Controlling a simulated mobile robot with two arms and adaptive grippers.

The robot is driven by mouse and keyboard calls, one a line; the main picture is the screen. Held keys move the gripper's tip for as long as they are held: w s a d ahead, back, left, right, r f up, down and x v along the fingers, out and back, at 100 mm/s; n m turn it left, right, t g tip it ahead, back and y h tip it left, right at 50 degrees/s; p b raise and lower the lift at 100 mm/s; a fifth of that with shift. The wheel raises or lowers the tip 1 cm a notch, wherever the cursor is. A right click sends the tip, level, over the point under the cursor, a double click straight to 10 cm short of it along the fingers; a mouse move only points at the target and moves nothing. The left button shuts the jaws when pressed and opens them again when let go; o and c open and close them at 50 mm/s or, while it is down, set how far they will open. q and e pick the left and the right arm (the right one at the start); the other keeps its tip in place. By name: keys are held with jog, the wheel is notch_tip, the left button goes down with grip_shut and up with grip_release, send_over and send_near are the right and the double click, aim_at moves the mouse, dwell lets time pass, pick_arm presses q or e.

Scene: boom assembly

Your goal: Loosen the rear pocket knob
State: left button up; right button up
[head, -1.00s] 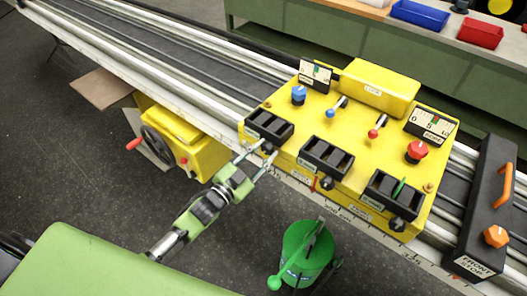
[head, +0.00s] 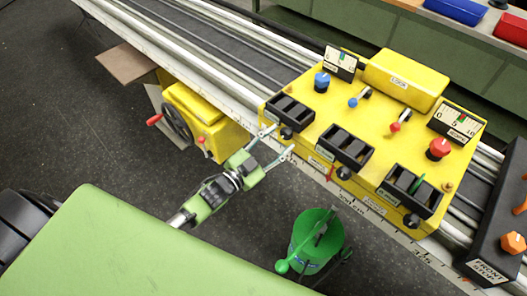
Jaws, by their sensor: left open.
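The yellow carriage box (head: 385,112) sits on the long rail. Three black pockets line its near edge, each with a small dark round knob below. The left pocket (head: 290,108) is farthest from the front stop, and its knob (head: 287,133) is small and dark. My left gripper (head: 281,139) is open, with its two thin fingers pointing at this knob. The middle pocket (head: 346,145) and right pocket (head: 409,190) are clear of the gripper. My right gripper is not in view.
A green watering-can-like container (head: 316,238) stands on the floor near the rail. A yellow housing with a handwheel (head: 175,122) is at the left below the rail. A black front stop block (head: 500,215) with orange knobs is at the right. A green surface (head: 130,250) fills the lower left.

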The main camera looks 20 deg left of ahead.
pick_arm(q)
jog(key=v, duration=1)
